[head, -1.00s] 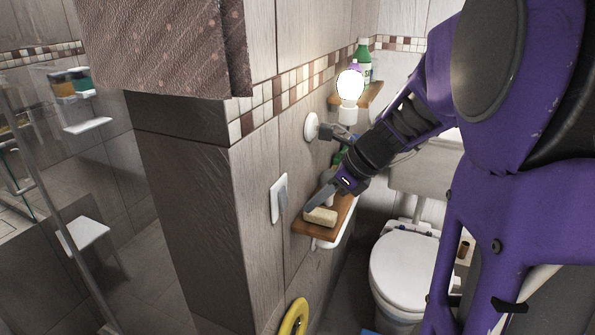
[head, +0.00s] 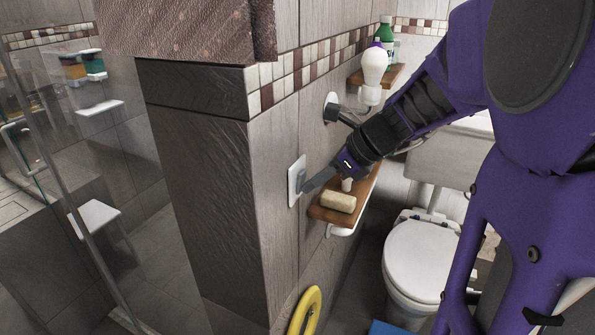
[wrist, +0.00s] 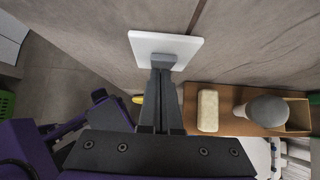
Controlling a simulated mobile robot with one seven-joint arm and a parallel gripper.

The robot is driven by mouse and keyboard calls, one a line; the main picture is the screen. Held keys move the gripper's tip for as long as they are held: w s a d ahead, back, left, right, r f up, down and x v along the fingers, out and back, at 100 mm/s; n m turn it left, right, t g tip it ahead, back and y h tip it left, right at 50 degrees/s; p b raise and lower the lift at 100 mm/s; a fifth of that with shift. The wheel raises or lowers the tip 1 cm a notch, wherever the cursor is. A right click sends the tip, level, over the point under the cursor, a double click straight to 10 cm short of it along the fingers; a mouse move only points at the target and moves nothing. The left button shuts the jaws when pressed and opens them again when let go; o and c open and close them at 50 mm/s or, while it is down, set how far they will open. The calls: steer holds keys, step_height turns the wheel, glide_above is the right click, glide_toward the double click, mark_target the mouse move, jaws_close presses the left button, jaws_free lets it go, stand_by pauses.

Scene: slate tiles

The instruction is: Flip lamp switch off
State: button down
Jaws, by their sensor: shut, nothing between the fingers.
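The lamp switch (head: 296,182) is a white plate with a grey rocker on the tiled wall; its plate also shows in the wrist view (wrist: 190,48). My gripper (head: 305,187) is shut, with its fingertips at the grey rocker. In the wrist view the closed fingers (wrist: 163,72) meet the rocker's lower edge and seem to touch it. They hide part of the rocker. The wall lamp's bulb (head: 374,68) is white and looks unlit, above and right of the switch.
A wooden shelf (head: 326,215) with a beige soap bar (head: 338,201) is just right of the switch. A yellow ring (head: 306,312) hangs below. The toilet (head: 424,258) stands to the right, and a glass shower panel (head: 50,150) to the left.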

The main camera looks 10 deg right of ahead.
steer(key=shift+a+f+t+y, duration=0.15)
steer(key=shift+f+t+y, duration=0.1)
steer(key=shift+t+y, duration=0.25)
steer(key=shift+r, duration=0.1)
